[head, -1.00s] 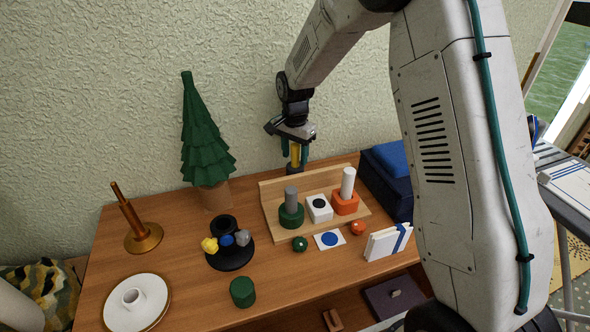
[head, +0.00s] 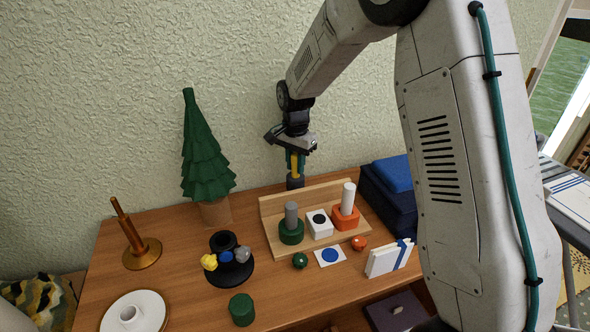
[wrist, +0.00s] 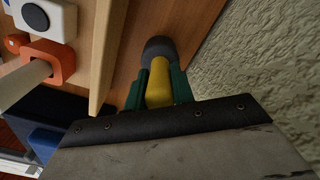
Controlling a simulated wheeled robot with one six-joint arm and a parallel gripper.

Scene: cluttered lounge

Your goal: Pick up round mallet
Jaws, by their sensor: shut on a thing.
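The round mallet has a dark grey round head (head: 295,182) and a yellow handle (wrist: 159,82). It stands upright, head down, behind the wooden rack near the wall. My gripper (head: 296,163) reaches down from above, its green fingers shut on the yellow handle. In the wrist view the fingers (wrist: 158,93) sit on both sides of the handle, with the mallet head (wrist: 158,48) beyond them. The rack partly hides the mallet's base in the head view, so I cannot tell whether it touches the table.
The wooden rack (head: 271,204) holds green, white and orange blocks just in front. A green paper tree (head: 205,150) stands left, dark blue boxes (head: 388,200) right. The textured wall is close behind. A black holder (head: 230,270) and brass stand (head: 142,255) are farther left.

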